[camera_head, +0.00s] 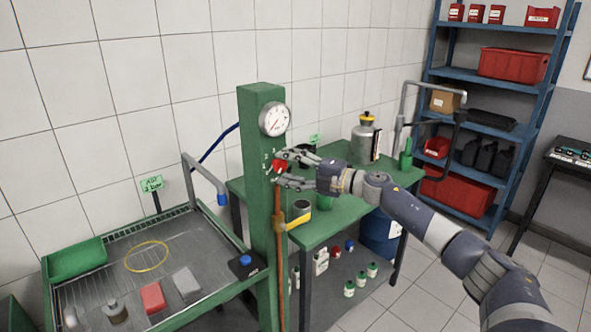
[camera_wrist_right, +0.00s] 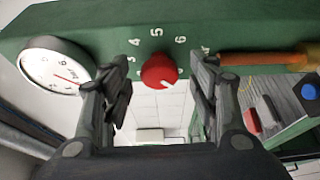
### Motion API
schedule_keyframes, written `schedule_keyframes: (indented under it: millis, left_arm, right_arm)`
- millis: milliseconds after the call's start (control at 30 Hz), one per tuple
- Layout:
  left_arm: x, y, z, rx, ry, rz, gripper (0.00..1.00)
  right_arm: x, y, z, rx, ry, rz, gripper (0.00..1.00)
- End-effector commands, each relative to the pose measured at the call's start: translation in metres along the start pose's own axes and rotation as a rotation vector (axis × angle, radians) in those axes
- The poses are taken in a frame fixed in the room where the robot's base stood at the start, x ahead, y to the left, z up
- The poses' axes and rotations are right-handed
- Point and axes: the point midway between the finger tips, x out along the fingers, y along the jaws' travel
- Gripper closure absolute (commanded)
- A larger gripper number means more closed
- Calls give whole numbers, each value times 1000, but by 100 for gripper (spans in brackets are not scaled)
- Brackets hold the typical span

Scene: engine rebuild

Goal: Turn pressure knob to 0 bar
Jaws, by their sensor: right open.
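The red pressure knob (camera_head: 279,167) sits on the front of a green column (camera_head: 263,226). In the right wrist view the knob (camera_wrist_right: 160,71) has white numbers around it, including 5 and 6; its exact setting is unclear. A round white gauge (camera_head: 275,119) is above it, and its red needle shows in the right wrist view (camera_wrist_right: 55,66), but I cannot read it exactly. My right gripper (camera_head: 278,169) is open, with one finger on each side of the knob. I cannot tell whether the fingers touch it. My left gripper is not in view.
A washing tray (camera_head: 215,255) stands left of the column, with a green sign (camera_head: 152,184) that seems to read 2 bar. A green bench (camera_head: 343,171) with a metal canister (camera_head: 365,142) stands behind.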

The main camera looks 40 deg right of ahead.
Motion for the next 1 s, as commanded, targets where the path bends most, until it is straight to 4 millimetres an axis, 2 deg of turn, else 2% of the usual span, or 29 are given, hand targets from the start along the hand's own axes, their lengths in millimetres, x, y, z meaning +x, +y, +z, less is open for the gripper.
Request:
schedule_keyframes:
  millis: [167, 600, 1000]
  left_arm:
    - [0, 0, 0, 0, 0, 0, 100]
    - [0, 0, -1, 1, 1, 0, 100]
    - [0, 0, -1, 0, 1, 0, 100]
  right_arm:
    - [-11, -2, 1, 0, -2, -3, 45]
    - [-63, -2, 0, 0, 1, -5, 45]
    - [-100, -2, 0, 2, 0, -3, 45]
